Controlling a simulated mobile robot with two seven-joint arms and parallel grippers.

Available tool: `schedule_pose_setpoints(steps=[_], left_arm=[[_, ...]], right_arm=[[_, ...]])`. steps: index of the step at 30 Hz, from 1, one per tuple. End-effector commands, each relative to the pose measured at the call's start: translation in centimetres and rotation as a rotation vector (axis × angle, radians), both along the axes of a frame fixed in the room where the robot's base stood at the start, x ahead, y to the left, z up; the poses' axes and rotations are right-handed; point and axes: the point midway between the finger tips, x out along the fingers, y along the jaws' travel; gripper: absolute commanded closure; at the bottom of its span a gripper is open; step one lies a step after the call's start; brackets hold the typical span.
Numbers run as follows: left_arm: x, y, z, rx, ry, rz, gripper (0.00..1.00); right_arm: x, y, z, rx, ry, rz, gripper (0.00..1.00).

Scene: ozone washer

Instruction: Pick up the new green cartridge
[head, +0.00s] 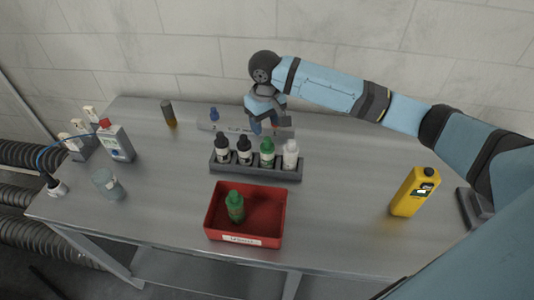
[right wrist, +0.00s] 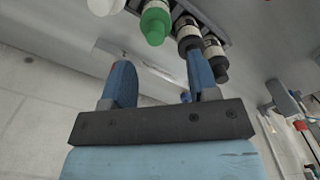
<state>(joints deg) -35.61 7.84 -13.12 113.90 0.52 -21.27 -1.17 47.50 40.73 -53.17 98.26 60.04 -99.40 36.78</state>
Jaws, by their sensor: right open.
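A grey rack (head: 256,172) in mid-table holds a row of bottles. A green-capped cartridge (head: 267,154) stands upright in it, between a black-capped bottle (head: 244,153) and a white bottle (head: 290,156). Its green cap also shows at the top of the right wrist view (right wrist: 155,24). Another green bottle (head: 235,207) stands in the red bin (head: 247,239). My right gripper (head: 266,125) is behind the rack, apart from the bottles. In the right wrist view its blue fingers (right wrist: 160,72) are spread with nothing between them. My left gripper is not in view.
A grey strip with a blue-topped item (head: 214,116) lies behind the rack. A yellow device (head: 413,193) stands at right. A grey box (head: 116,143), a clear jar (head: 108,184) and a dark bottle (head: 168,113) stand at left.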

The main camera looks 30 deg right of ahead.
Motion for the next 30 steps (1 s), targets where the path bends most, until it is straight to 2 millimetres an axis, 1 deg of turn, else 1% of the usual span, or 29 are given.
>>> schedule_pose_setpoints(steps=[1,3,8,11,15,18,21,27,28,29,30], left_arm=[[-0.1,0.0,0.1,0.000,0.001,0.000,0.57],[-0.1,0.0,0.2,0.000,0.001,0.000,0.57],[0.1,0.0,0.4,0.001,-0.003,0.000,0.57],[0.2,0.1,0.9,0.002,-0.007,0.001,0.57],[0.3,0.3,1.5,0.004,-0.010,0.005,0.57],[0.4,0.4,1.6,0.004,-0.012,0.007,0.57],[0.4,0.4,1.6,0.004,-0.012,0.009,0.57],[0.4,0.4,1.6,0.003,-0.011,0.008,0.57],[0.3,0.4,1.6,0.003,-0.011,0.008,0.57],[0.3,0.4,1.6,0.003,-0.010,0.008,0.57],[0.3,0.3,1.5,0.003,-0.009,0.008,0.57]], right_arm=[[0.0,0.0,-0.8,-0.001,0.002,-0.001,0.46],[0.0,0.0,-1.6,-0.001,0.001,-0.001,0.46],[0.0,0.0,-2.7,0.000,0.000,0.000,0.46],[0.0,-0.3,-3.7,-0.001,0.001,0.000,0.46],[0.0,-0.7,-5.8,-0.002,0.001,-0.001,0.46],[0.0,-0.7,-7.1,-0.001,0.000,0.000,0.46],[0.0,-0.7,-7.7,-0.001,-0.001,0.001,0.46],[0.0,-0.6,-7.7,-0.001,-0.002,0.001,0.46],[0.0,-0.6,-7.7,-0.001,-0.002,0.001,0.50],[0.0,-0.6,-7.7,-0.001,-0.002,0.001,0.57],[0.0,-0.7,-7.7,-0.001,-0.002,0.001,0.66]])
